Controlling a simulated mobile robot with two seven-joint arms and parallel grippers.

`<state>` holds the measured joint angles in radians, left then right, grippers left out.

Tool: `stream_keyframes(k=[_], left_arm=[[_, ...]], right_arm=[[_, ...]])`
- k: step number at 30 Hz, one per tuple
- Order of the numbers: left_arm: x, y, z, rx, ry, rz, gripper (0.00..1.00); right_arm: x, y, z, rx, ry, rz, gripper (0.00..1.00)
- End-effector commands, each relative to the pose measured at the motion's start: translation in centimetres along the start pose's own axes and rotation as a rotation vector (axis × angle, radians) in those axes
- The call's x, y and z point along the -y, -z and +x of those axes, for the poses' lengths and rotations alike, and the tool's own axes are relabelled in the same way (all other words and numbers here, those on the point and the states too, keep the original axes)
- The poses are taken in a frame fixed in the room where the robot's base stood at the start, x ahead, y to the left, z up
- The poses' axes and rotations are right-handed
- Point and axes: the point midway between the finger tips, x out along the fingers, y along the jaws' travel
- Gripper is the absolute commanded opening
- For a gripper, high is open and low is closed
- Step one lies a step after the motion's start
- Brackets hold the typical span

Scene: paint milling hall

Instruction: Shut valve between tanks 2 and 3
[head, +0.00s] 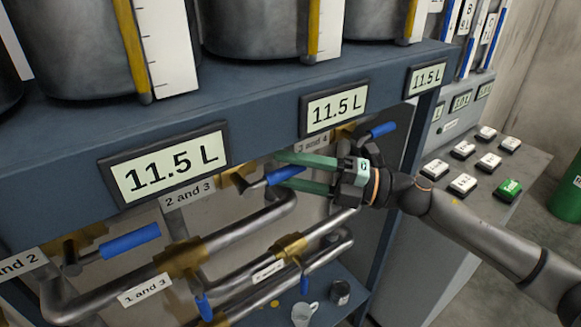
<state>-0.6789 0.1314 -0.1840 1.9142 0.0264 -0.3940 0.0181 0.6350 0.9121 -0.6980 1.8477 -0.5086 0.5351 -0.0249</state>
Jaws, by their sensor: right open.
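The label "2 and 3" (188,193) hangs under the tank shelf. To its right is a brass valve body (238,177) with a blue lever handle (286,174), which points right and slightly up in the picture. My right gripper (280,169) reaches in from the right with its green fingers apart. The end of the blue handle shows between or just behind the fingers; I cannot tell whether either finger touches it. My left gripper is not in view.
Steel pipes (240,232) run below. The shelf edge (260,122) with level displays is above. A button console (470,200) stands right.

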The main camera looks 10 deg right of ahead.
Motion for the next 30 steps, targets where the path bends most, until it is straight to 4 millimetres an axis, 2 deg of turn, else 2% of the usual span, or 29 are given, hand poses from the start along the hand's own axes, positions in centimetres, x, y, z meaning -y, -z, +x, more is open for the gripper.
stream_keyframes(k=[2,16,30], left_arm=[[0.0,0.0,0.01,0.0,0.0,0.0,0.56],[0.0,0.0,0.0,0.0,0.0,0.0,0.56],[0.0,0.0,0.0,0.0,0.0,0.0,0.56]], right_arm=[[0.01,0.0,-0.02,0.0,0.0,0.0,0.52],[0.01,0.01,-0.05,0.0,0.0,0.0,0.0],[0.01,0.01,-0.05,0.0,0.0,0.0,0.0]])
